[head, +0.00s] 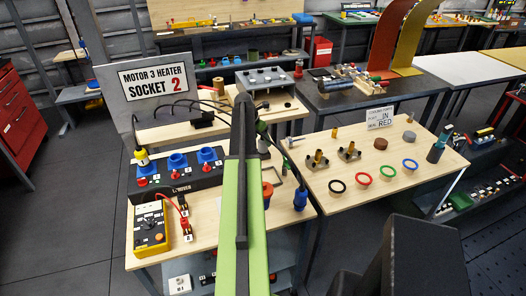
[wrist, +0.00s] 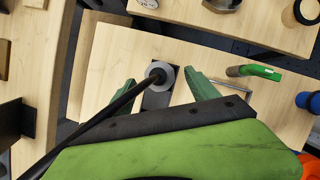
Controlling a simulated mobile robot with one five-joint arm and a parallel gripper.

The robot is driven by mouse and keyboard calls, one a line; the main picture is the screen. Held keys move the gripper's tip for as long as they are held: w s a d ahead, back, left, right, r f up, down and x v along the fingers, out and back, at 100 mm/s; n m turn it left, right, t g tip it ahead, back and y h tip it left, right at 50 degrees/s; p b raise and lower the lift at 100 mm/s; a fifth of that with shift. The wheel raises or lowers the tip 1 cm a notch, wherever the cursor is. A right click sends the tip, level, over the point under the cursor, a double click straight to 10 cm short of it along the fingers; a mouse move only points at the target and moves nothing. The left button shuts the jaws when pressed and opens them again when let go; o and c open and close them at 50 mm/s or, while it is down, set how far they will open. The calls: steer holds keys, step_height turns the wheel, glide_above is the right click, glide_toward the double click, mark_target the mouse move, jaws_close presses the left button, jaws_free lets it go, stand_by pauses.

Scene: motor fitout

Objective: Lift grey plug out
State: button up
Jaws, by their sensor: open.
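In the wrist view a round grey plug (wrist: 168,70) with a dark centre stands over a dark rectangular plate on the pale wood top. A thick black cable (wrist: 112,109) runs from it toward the lower left. My gripper (wrist: 160,80) is open, with one green finger on each side of the plug. Clear space shows between the plug and both fingers. I cannot tell how deep the plug sits. In the head view my arm hides the fingertips, and I cannot make out the grey plug there.
A panel with blue sockets (head: 178,162) and a yellow meter (head: 150,229) stand left of my arm. The sign reads "SOCKET 2" (head: 155,81). A green-ended part (wrist: 258,71) lies right of the fingers. Coloured rings lie on the right table (head: 430,180).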

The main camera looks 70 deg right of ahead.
steer(key=b+x, duration=0.2)
steer(key=x, duration=0.2)
steer(key=shift+w, duration=0.1)
steer(key=shift+r, duration=0.2)
jaws_close()
step_height(320, 180, up, 5)
steer(key=p, duration=0.4)
steer(key=shift+f+p, duration=0.15)
steer(key=shift+p, duration=0.25)
steer(key=s+a+r+p, duration=0.5)
steer(key=a+r+p, duration=0.1)
steer(key=a, duration=0.4)
steer(key=shift+s+a, duration=0.2)
steer(key=shift+s, duration=0.1)
steer(key=shift+r, duration=0.15)
steer(key=shift+r, duration=0.15)
